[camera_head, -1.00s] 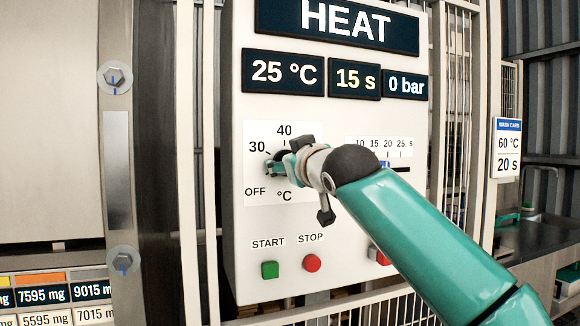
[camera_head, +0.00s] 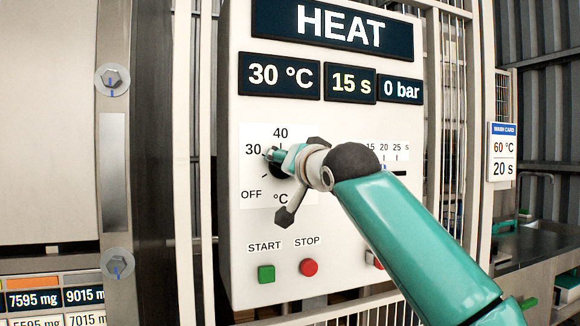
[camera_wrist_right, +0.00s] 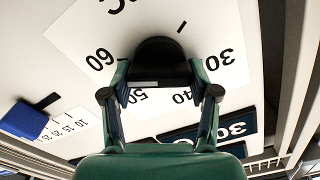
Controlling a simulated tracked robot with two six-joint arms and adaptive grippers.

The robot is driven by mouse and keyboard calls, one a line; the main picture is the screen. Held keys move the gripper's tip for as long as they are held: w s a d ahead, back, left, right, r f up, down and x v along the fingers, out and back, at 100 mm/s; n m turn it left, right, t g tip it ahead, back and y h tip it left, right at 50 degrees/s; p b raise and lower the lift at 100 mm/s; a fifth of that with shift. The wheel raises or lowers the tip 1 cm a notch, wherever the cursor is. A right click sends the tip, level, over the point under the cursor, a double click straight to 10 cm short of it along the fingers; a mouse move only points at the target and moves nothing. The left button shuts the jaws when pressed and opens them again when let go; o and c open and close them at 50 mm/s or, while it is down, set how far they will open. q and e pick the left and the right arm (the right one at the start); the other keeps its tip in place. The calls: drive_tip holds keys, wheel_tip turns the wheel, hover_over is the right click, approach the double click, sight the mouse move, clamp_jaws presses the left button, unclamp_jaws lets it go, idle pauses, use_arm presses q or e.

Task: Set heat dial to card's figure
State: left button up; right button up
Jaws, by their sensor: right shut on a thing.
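The heat dial is a black knob (camera_wrist_right: 162,58) on a white scale plate (camera_head: 255,200) marked OFF, 30 and 40, with 50 and 60 also showing in the right wrist view. My right gripper (camera_head: 280,157) is shut on the knob, one finger on each side; in the wrist view it (camera_wrist_right: 160,78) grips the knob's near part. In the head view the gripper hides much of the knob. The temperature display (camera_head: 279,75) reads 30 °C. The wash card (camera_head: 502,152) at the right reads 60 °C and 20 s. My left gripper is not in view.
Displays beside it read 15 s (camera_head: 350,85) and 0 bar (camera_head: 401,90). A green START button (camera_head: 266,273) and a red STOP button (camera_head: 308,267) sit below the dial. A time slider scale lies right of the dial, partly behind my arm; its blue slider (camera_wrist_right: 24,121) shows in the wrist view.

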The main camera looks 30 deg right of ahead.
drive_tip(key=shift+w+a+f+m, duration=0.1)
drive_tip(key=shift+w+f+m, duration=0.15)
drive_tip(key=shift+f, duration=0.2)
drive_tip(key=o, duration=1.2)
drive_tip(key=shift+r, duration=0.1)
drive_tip(key=shift+c, duration=0.2)
drive_tip(key=shift+s+r, duration=0.15)
drive_tip(key=shift+s, duration=0.05)
drive_tip(key=v, duration=1.2)
